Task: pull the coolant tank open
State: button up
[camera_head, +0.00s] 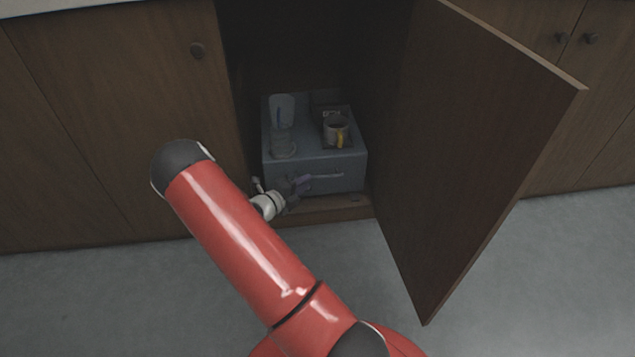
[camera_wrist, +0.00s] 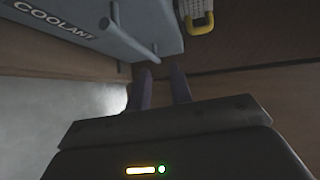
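The coolant tank (camera_head: 325,178) is a blue-grey box inside the open cabinet, with a bar handle (camera_head: 322,176) across its front. In the wrist view the tank's face (camera_wrist: 95,18) bears the word COOLANT, and its handle bar (camera_wrist: 128,38) stands out from it. My gripper (camera_head: 300,185) is in front of the tank, close to the handle's left part. In the wrist view my two purple-grey fingers (camera_wrist: 161,75) are apart, with nothing seen between them. Their tips are close to the bar, which shows just beyond them. I cannot tell whether they touch it.
The cabinet door (camera_head: 480,140) is swung open at right. Grey floor (camera_head: 560,270) in front is free.

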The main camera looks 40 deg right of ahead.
aim_at(318, 178)
jog(key=d+f+n, duration=0.1)
jog(key=d, duration=0.1)
jog(key=w+d+f+n+b, duration=0.1)
jog(key=d, duration=0.2)
jog(key=w+d+f+n+t, duration=0.1)
jog(key=d+f, duration=0.1)
jog(key=d, duration=0.1)
jog(key=shift+w+f+b, duration=0.1)
jog(key=shift+w+b, duration=0.15)
jog(key=shift+b, duration=0.05)
grip_shut()
